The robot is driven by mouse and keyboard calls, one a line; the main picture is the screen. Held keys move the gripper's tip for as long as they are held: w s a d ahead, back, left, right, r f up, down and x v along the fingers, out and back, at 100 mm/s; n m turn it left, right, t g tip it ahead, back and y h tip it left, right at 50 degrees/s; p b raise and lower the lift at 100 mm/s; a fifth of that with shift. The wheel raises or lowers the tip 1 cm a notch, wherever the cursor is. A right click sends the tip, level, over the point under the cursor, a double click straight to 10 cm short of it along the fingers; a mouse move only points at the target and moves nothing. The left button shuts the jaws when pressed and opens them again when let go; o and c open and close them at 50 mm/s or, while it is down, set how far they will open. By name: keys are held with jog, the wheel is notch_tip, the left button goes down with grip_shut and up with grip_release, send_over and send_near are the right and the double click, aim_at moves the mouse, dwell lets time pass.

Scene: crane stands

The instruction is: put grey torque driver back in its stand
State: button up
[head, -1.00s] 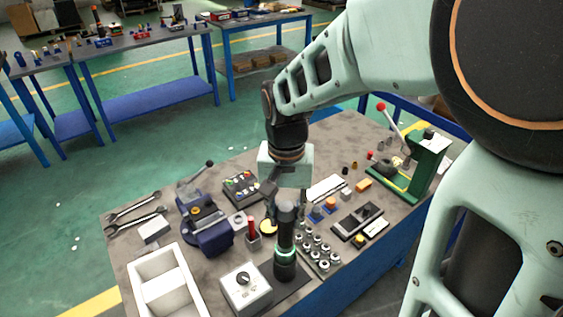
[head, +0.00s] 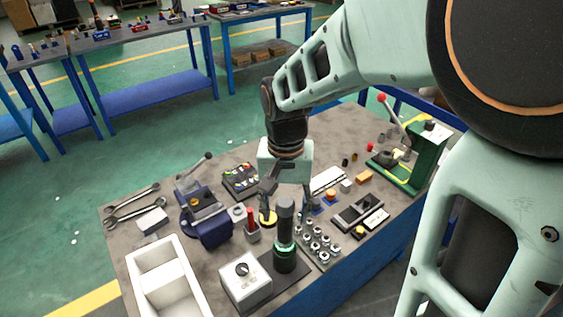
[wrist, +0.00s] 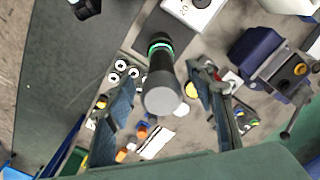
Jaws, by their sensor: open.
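The grey torque driver (head: 286,222) stands upright near the front of the bench, with a green glowing ring low on its body. In the wrist view, the driver's round grey top (wrist: 162,95) shows between my two fingers. My gripper (head: 286,195) is open and empty, just behind and above the driver in the head view; I see no contact. The driver's lower end meets a dark base plate (head: 295,277) beside a white box with a knob (head: 245,285). I cannot tell a separate stand from this base, nor how the driver is seated.
Several metal parts in a rack (head: 318,243) stand close right of the driver. A red-handled tool in a holder (head: 252,228) and a blue vise (head: 208,218) are to the left. A white tray (head: 148,262) lies front left; a green press (head: 425,155) stands at right.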

aim_at(285, 203)
jog(key=shift+r, duration=0.15)
notch_tip(285, 203, up, 5)
jog(key=p, duration=0.4)
dwell(0.4)
